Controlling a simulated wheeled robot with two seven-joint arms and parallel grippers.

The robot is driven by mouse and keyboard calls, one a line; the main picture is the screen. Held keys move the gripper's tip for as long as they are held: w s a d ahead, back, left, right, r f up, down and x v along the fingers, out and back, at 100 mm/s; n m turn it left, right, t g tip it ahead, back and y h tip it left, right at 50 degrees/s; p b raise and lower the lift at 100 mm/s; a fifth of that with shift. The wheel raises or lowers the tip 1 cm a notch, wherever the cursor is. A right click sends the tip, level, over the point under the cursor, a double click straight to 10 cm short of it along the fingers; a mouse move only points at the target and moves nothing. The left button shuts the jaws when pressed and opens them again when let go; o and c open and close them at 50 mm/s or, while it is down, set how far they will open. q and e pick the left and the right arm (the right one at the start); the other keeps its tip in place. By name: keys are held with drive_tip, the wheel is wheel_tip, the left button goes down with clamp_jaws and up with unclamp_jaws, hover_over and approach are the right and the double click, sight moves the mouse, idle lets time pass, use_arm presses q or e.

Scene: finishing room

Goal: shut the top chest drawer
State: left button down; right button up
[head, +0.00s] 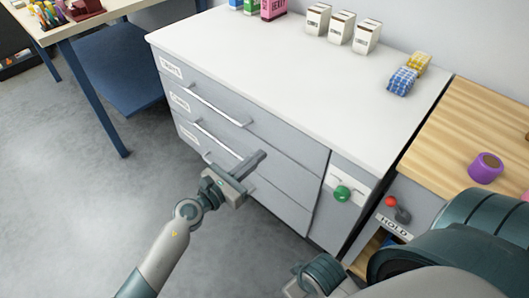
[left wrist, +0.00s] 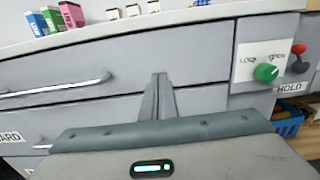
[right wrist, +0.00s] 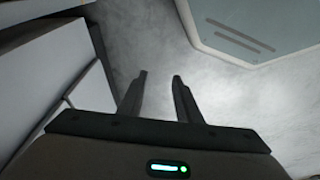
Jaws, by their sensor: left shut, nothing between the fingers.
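The grey chest (head: 270,65) has a white top and stacked drawers with bar handles. The top drawer (head: 262,128) carries a label at its left end and a bar handle (head: 220,106). Its front looks flush, or nearly so, with the fronts below; I see no open gap. My left gripper (head: 262,154) is shut and empty, its fingertips before the lower right part of the top drawer front, right of the handle. In the left wrist view the fingertips (left wrist: 158,77) overlap that front; contact cannot be told. My right gripper (right wrist: 160,76) is open and empty above the floor.
A green knob (head: 342,193) on a LOCK/OPEN panel sits right of the drawers. A red-knobbed lever (head: 397,209) is by the HOLD label. Cartons (head: 341,27) and sponges (head: 402,80) stand on the chest. A purple roll (head: 485,167) is on the wooden top.

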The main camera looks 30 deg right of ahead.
use_arm(q)
drive_tip(key=v, duration=0.6)
drive_tip(key=shift+s+a, duration=0.15)
drive_tip(key=shift+a, duration=0.05)
use_arm(e)
drive_tip(key=shift+w+f, duration=0.2)
drive_tip(key=shift+f, duration=0.1)
drive_tip(key=shift+s, duration=0.15)
